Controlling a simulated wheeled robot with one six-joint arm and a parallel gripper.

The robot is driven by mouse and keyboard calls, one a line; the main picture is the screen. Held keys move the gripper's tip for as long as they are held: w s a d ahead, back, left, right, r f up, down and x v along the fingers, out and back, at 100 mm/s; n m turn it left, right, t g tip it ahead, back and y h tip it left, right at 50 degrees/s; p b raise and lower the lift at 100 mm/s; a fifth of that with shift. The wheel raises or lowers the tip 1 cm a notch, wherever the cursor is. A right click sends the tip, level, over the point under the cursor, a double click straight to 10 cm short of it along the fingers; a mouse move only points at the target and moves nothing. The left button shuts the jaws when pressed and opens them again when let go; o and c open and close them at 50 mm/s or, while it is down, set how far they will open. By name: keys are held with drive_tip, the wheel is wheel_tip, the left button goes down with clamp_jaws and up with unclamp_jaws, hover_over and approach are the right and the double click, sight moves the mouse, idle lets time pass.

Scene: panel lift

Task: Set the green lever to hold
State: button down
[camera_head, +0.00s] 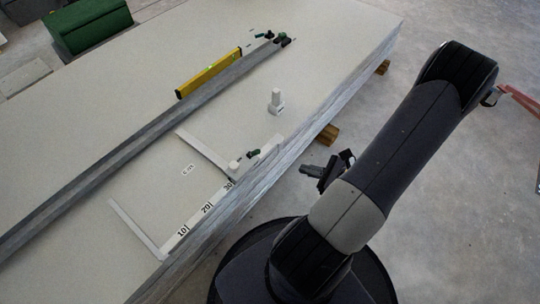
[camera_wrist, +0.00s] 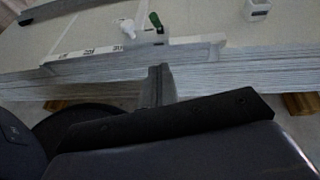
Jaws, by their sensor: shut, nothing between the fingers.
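A small green lever (camera_head: 252,153) sits on the white measuring fence by the panel's near edge. It also shows in the wrist view (camera_wrist: 154,19), with a dark piece at its base; I cannot read its setting. Another green-and-black fitting (camera_head: 267,36) is at the far end of the grey rail. My gripper (camera_head: 328,171) is off the near edge of the panel stack, to the right of the lever and apart from it. In the wrist view my gripper (camera_wrist: 160,82) appears as closed fingers below the lever, in front of the stacked edges, with nothing held.
The white fence (camera_head: 207,206) carries marks 10, 20 and 30. A white knob (camera_head: 234,165) is left of the lever. A white block (camera_head: 276,101) stands farther back. A yellow level (camera_head: 209,72) lies along the grey rail (camera_head: 150,130). Wood blocks (camera_head: 329,134) support the panel stack.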

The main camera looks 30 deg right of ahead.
drive_tip(key=b, duration=0.4)
approach(254, 153)
wheel_tip(254, 153, down, 4)
drive_tip(key=w, duration=0.1)
drive_tip(key=w+r, duration=0.1)
drive_tip(key=w+a, duration=0.1)
drive_tip(key=shift+w+r, duration=0.3)
drive_tip(key=shift+w, duration=0.1)
drive_tip(key=shift+r, duration=0.1)
drive_tip(key=shift+w+a+r+g+p, duration=0.1)
drive_tip(key=shift+w+r+g+p, duration=0.2)
drive_tip(key=shift+p, duration=0.35)
